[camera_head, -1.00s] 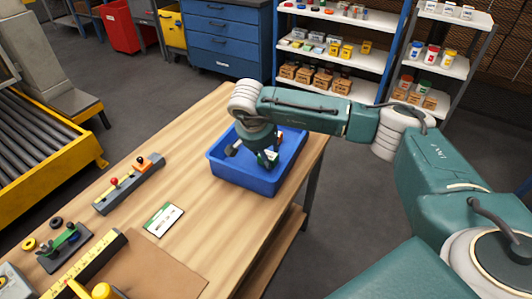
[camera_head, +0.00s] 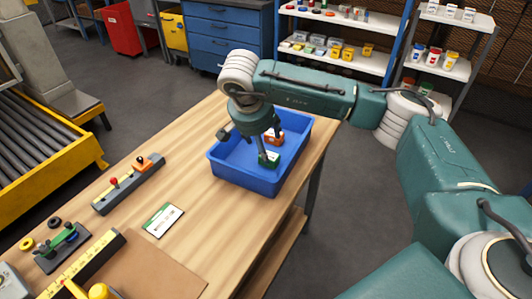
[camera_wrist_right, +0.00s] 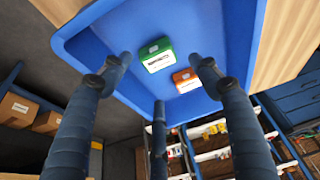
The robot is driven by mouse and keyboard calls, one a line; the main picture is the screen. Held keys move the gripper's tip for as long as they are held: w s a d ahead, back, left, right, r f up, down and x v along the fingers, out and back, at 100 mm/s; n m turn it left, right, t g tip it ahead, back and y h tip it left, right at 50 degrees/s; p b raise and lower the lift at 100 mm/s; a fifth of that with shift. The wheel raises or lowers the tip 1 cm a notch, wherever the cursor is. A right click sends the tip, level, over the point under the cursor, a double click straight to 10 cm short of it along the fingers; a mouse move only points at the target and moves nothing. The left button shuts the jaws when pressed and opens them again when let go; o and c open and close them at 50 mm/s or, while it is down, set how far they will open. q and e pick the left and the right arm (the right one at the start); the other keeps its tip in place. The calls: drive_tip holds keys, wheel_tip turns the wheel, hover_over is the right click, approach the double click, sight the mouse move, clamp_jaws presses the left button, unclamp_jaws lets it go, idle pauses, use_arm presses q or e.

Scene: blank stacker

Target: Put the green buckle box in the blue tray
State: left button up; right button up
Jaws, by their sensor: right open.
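The green buckle box (camera_head: 269,159) lies inside the blue tray (camera_head: 240,179), towards its front right side. It also shows in the right wrist view (camera_wrist_right: 156,58), with its white label visible and no finger closed on it. My right gripper (camera_head: 252,143) is over the tray. In the right wrist view its fingers (camera_wrist_right: 160,75) are spread wide and empty, apart from the box. In the head view one finger overlaps the box's edge. My left gripper is not in view.
An orange box (camera_head: 275,138) lies in the tray beside the green one. On the wooden table (camera_head: 190,150) are a white-and-green card (camera_head: 163,219), a grey block with knobs (camera_head: 130,185) and a yellow ruler (camera_head: 85,265). Shelves stand behind.

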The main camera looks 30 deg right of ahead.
drive_tip(key=v, duration=0.4)
drive_tip(key=shift+s+a+r, duration=0.1)
drive_tip(key=shift+r, duration=0.3)
